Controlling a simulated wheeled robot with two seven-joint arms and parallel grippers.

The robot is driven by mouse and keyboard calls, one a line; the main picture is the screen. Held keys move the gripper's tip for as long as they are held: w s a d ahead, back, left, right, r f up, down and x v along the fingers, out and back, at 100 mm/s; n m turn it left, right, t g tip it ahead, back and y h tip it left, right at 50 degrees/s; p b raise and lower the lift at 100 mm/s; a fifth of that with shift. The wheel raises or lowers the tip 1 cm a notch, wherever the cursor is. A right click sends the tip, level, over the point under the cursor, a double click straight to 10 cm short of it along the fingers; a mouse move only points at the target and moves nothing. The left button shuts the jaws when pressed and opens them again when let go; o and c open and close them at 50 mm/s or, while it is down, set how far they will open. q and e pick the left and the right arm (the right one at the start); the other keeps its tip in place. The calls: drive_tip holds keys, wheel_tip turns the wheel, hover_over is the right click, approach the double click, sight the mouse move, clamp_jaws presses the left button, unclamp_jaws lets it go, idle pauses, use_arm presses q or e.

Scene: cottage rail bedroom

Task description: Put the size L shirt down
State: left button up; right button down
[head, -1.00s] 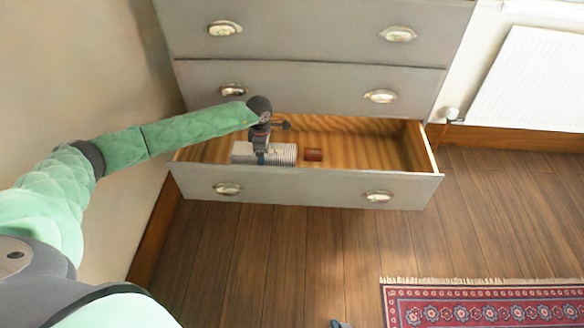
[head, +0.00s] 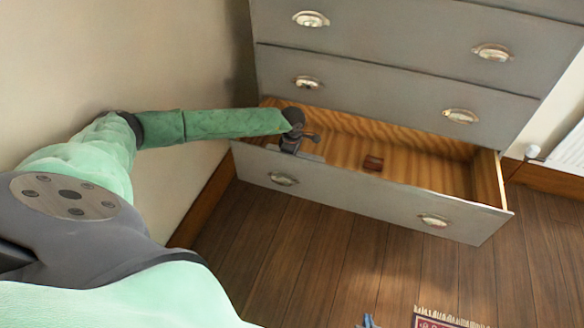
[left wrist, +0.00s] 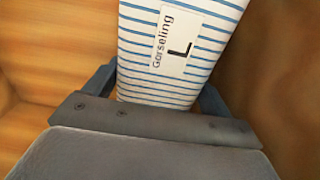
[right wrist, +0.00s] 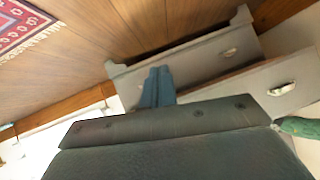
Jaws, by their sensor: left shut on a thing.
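The size L shirt (left wrist: 160,85) is a folded white bundle with blue stripes and a label reading "Gorseling L". In the left wrist view it sits between the two fingers of my left gripper (left wrist: 158,95), which is shut on it. In the head view my left gripper (head: 289,146) reaches down into the left end of the open bottom drawer (head: 360,196). The drawer front hides most of the shirt there, and I cannot tell whether it touches the drawer floor. My right gripper (right wrist: 157,88) is shut and empty, fingertips together; its tips (head: 367,321) show at the head view's bottom edge.
A small brown block (head: 373,163) lies in the middle of the drawer. The drawer's right part is bare wood. The grey chest (head: 400,60) rises behind, with a wall (head: 130,50) close on the left. A red rug (head: 432,322) lies on the wooden floor in front.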

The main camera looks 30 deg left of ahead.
use_arm(q)
drive_tip(key=shift+f, duration=0.25)
wheel_tip(320, 180, down, 2)
drive_tip(key=shift+b, duration=0.65)
drive_tip(key=shift+f+b, duration=0.35)
drive_tip(key=shift+f, duration=0.35)
use_arm(e)
drive_tip(key=w+r+t, duration=0.4)
drive_tip(key=w+r, duration=0.1)
drive_tip(key=r, duration=0.6)
drive_tip(key=w+r+t+y, duration=0.1)
drive_tip(key=w+r+t, duration=0.3)
drive_tip(key=r, duration=0.8)
drive_tip(key=shift+w+a+t+y, duration=0.3)
drive_tip(key=shift+w+a, duration=0.05)
use_arm(q)
drive_tip(key=shift+f, duration=0.15)
use_arm(e)
drive_tip(key=shift+r, duration=0.35)
use_arm(q)
drive_tip(key=o, duration=0.8)
use_arm(e)
drive_tip(key=shift+w+r+t, duration=0.2)
drive_tip(key=shift+r+t, duration=0.1)
drive_tip(key=shift+r, duration=0.5)
drive_tip(key=shift+f, duration=0.25)
